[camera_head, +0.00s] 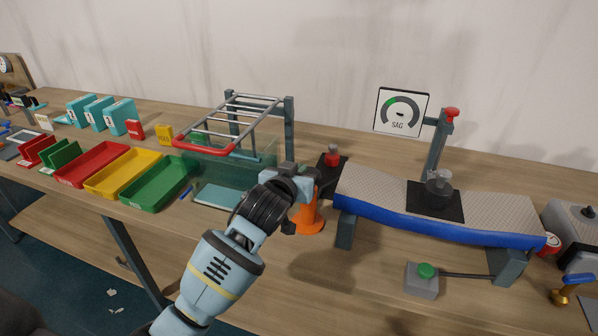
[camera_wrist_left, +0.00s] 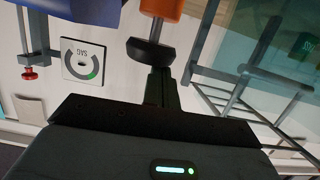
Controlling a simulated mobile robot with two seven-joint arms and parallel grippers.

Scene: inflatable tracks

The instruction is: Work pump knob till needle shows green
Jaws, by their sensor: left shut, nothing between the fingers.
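The pump is an orange body (camera_head: 308,215) on the table, left of the track. Its black knob (camera_wrist_left: 150,54) shows in the wrist view, where the picture is upside down; in the head view my gripper hides it. My left gripper (camera_wrist_left: 159,76) is shut and empty, its fingertips at the knob; I cannot tell if they touch. The gauge (camera_head: 402,111) is a white square marked SAG, with a grey arc and a green part at upper left. It also shows in the wrist view (camera_wrist_left: 84,62). The needle is too small to read. My right gripper is not in view.
A grey track with a blue front edge (camera_head: 430,225) sags right of the pump, with a weight (camera_head: 439,187) on it. A green button box (camera_head: 423,280) stands in front. A metal rack (camera_head: 240,115) and red, yellow and green trays (camera_head: 158,182) are left.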

